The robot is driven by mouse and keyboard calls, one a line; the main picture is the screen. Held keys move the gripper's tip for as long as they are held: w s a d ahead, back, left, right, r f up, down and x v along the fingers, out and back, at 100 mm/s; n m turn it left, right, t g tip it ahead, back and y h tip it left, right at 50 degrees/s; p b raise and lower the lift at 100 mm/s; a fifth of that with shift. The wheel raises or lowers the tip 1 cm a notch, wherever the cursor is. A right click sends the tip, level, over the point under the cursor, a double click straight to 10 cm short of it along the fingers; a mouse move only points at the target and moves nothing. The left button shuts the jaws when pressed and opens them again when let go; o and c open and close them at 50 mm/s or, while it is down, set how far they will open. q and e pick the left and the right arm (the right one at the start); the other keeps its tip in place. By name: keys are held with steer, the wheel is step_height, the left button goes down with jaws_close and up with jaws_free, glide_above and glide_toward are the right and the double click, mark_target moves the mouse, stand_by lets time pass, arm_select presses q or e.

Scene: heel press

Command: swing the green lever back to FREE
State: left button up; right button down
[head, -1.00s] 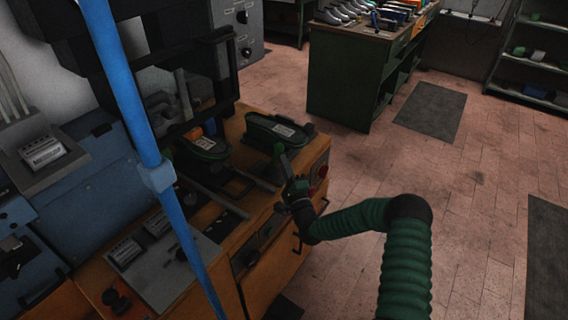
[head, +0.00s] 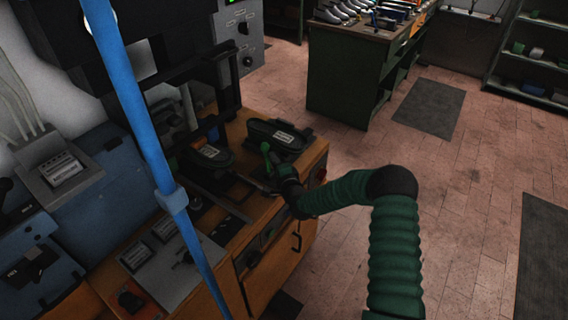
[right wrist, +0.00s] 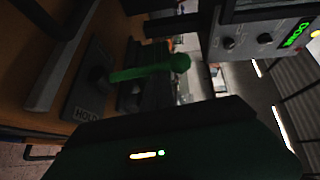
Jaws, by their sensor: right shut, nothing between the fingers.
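The green lever (head: 267,158) stands at the front edge of the wooden bench, its knob up in the head view. In the right wrist view the lever (right wrist: 145,70) runs sideways from a dark pivot plate marked HOLD (right wrist: 87,113); no FREE mark is readable. My right gripper (head: 270,188) is shut and empty, close beside the lever's lower part. Whether it touches the lever I cannot tell. The fingertips are small and dark in the head view. My left gripper is not in view.
A blue pole (head: 150,150) crosses the near left. Black labelled pads (head: 280,137) lie on the bench (head: 240,128) beyond the lever. A dark press frame (head: 228,85) rises behind. A grey control box (head: 238,35) stands further back. The floor on the right is open.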

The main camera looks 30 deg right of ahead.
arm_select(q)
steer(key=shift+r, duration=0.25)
arm_select(e)
steer(key=shift+w+a+r+n+g, duration=0.1)
steer(key=shift+w+a+n+g, duration=0.15)
steer(key=shift+w, duration=0.3)
steer(key=shift+w+a+r+n+g, duration=0.15)
steer(key=shift+w+a+g, duration=0.15)
steer(key=shift+w, duration=0.25)
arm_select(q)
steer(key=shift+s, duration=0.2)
arm_select(e)
steer(key=shift+r, duration=0.1)
